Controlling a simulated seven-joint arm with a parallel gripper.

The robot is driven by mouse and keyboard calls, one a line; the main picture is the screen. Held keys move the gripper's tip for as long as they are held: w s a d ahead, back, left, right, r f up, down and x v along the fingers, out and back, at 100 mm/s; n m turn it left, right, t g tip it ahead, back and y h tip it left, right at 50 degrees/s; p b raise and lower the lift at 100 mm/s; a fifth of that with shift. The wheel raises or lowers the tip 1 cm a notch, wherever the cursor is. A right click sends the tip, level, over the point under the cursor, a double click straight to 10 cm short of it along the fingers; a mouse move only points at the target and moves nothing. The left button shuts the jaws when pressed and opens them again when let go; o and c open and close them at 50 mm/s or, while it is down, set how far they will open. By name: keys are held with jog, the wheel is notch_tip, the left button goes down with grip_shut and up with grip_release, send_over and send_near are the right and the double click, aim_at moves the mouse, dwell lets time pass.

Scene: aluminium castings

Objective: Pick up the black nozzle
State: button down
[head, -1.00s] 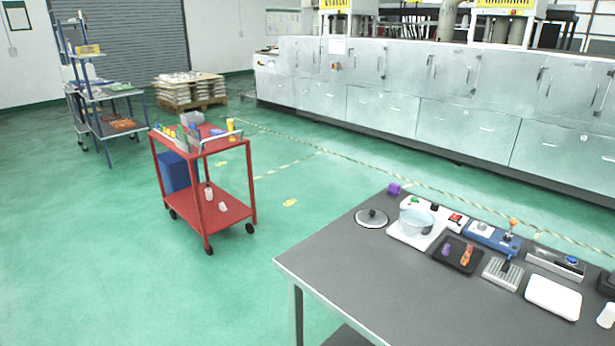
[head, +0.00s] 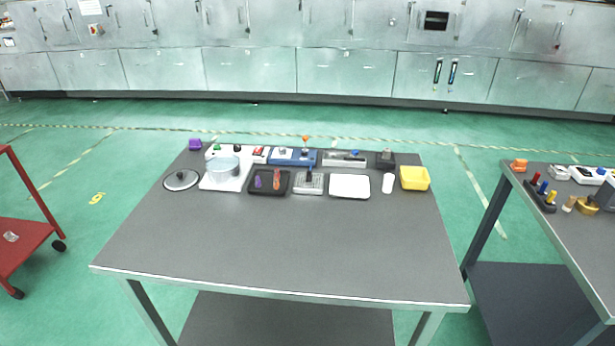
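I cannot make out for sure which thing is the black nozzle at this size. A small dark upright piece (head: 309,173) stands at the grey ribbed block (head: 308,187) in the back row of the table. Another small black piece (head: 237,148) sits at the back of the white board, and a dark block (head: 385,159) stands further right. My gripper is not in view.
The grey table (head: 270,240) is bare across its front half. A second table (head: 570,215) stands right; a red cart (head: 25,240) stands left.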

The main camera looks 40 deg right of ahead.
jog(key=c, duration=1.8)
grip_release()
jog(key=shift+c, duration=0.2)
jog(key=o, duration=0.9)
